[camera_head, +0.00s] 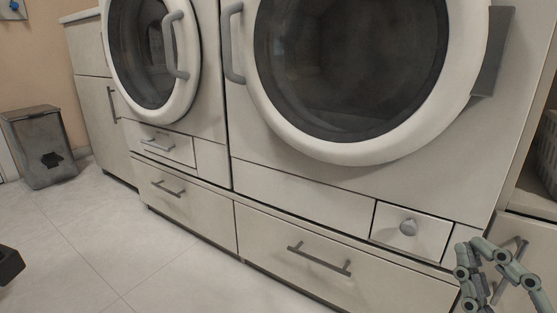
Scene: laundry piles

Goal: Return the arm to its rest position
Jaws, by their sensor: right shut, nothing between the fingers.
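My right gripper (484,275) shows at the lower right corner, with jointed grey-green fingers and dark pivots. It is shut and empty. It appears in front of the cabinet at the right end of the washer row, and nothing hangs from it. The lower part of the gripper and most of the arm are cut off by the frame edge. My left gripper does not show.
Two front-loading machines, a left one (207,100) and a larger right one (290,140), stand side by side above drawers (300,277) with bar handles. A grey bin (30,135) stands at the far left. A basket (547,150) sits on the right shelf.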

